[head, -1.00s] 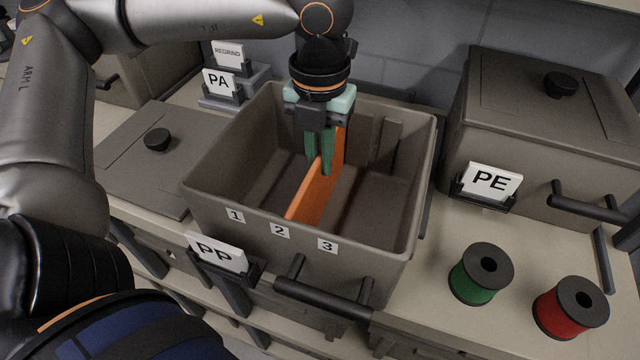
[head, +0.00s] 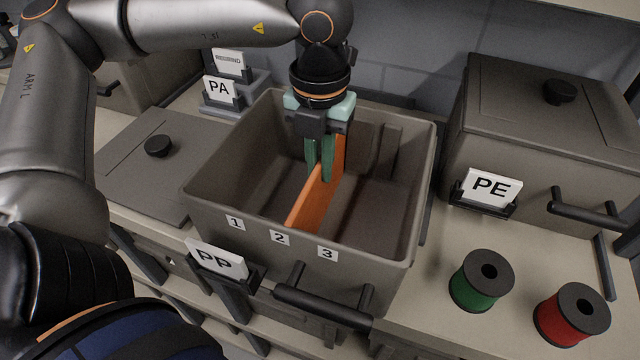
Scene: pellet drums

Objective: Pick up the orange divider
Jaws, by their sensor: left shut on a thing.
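The orange divider (head: 313,199) stands upright inside the open PP drum (head: 203,207), running from the front wall near label 2 towards the back. My left gripper (head: 320,173) reaches down into the drum from above. Its green fingers are shut on the divider's top edge and hide part of it. The divider's lower edge still sits down in the drum; I cannot tell whether it touches the floor. My right gripper is not in view.
A closed PE drum (head: 530,130) stands at the right. A green spool (head: 470,288) and a red spool (head: 556,322) stand on the counter in front of it. A flat lid (head: 135,175) with a black knob lies left of the open drum. PA and REGRIND cards (head: 219,90) stand behind.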

